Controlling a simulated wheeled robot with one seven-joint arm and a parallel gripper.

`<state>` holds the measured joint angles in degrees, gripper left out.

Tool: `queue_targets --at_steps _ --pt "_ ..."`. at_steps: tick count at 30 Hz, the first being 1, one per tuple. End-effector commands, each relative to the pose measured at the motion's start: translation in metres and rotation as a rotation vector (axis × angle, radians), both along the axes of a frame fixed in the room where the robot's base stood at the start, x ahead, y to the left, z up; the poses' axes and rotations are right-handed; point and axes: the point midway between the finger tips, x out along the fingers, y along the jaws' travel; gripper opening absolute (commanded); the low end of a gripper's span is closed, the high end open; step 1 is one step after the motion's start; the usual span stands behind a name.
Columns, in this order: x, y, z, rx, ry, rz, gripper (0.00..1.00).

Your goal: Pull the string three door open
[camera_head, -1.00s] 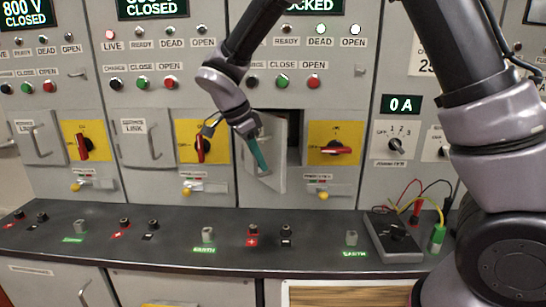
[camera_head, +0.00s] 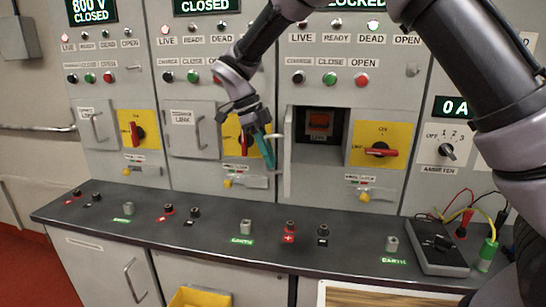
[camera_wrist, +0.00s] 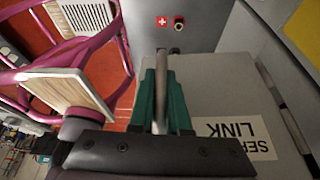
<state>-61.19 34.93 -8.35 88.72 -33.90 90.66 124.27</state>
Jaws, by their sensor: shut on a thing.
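The string three door (camera_head: 287,172) is swung wide open and shows nearly edge-on in the head view, at the left side of its dark compartment. An orange-red block (camera_head: 319,121) shows inside. In the wrist view the door's grey face (camera_wrist: 210,88) carries an upside-down "LINK" label (camera_wrist: 238,132). My gripper (camera_head: 267,158) is on the left of the door. Its green fingers in the wrist view (camera_wrist: 160,88) are shut around the door's bar handle (camera_wrist: 161,66). In the head view the handle is mostly hidden by the fingers.
A yellow switch plate with a red handle (camera_head: 381,150) is right of the compartment. The string two door (camera_head: 194,130) is closed at left. The dark bench (camera_head: 200,235) below holds terminals and a meter box (camera_head: 438,250).

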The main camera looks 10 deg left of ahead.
Motion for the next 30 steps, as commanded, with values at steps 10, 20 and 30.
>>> queue_targets --at_steps 10,20,30 --pt "0.000 0.000 0.000 0.000 0.000 -0.003 0.00" --pt "0.000 0.000 0.000 0.000 0.000 -0.002 0.45" --pt "0.001 0.012 0.025 0.003 -0.002 -0.001 0.45"
